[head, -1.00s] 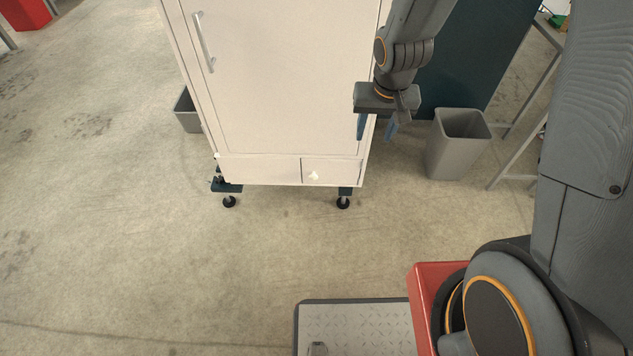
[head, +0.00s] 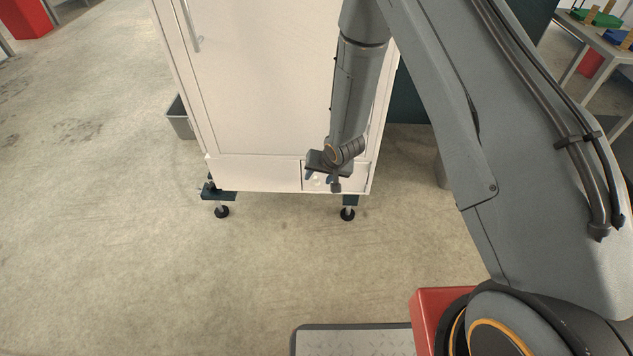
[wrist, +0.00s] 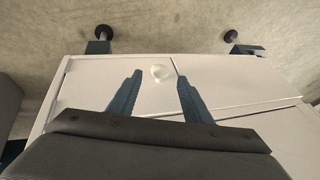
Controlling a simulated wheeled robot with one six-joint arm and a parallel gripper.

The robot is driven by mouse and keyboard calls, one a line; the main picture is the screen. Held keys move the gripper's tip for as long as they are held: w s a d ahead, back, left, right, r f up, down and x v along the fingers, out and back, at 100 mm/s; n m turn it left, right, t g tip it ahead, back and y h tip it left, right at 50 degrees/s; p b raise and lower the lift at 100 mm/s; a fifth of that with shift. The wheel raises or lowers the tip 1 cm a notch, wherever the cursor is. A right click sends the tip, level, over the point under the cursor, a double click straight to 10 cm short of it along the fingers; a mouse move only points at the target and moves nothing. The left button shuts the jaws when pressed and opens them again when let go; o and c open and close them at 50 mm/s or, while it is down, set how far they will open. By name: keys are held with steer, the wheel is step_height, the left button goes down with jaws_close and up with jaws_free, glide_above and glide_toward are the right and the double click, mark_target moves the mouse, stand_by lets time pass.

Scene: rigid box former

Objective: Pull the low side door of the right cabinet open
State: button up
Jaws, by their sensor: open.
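In the wrist view, the small door (wrist: 88,85) carries a round white knob (wrist: 161,73). My two open fingers stand either side of the knob, with a gap on each side. I cannot tell how far the fingertips are from the door face.
The tall upper door has a long bar handle (head: 191,26). A grey bin (head: 180,119) stands left of the cabinet. A red block (head: 428,308) and a metal plate (head: 350,340) are near the bottom edge. The floor in front of the cabinet is clear.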

mark_target(316, 181)
steer(key=shift+b+x, duration=0.4)
steer(key=shift+x, duration=1.6)
jaws_close()
